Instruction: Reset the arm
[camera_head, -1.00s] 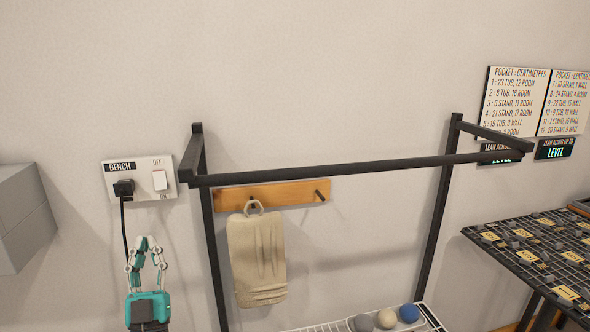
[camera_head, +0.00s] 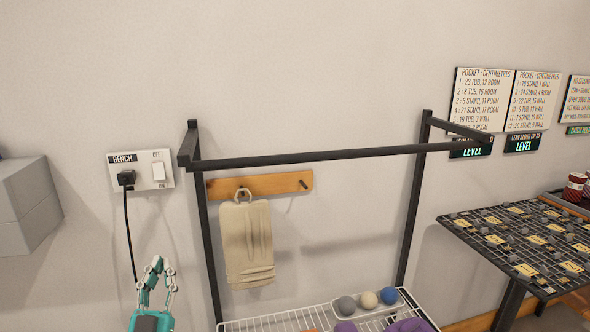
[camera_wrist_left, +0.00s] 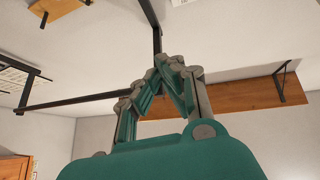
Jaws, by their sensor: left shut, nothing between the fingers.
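My left gripper (camera_head: 157,264) is at the lower left of the head view, pointing up, in front of the wall below the power outlet. It also shows in the left wrist view (camera_wrist_left: 168,62), with its fingertips together and nothing between them. It is apart from the black rail frame (camera_head: 320,157) on its right. My right gripper is not in view.
A switch plate (camera_head: 160,172) with a plugged-in cord is on the wall. A white wire rack (camera_head: 290,318) holds several balls. A grid table (camera_head: 520,240) stands right. A grey box (camera_head: 25,205) is left.

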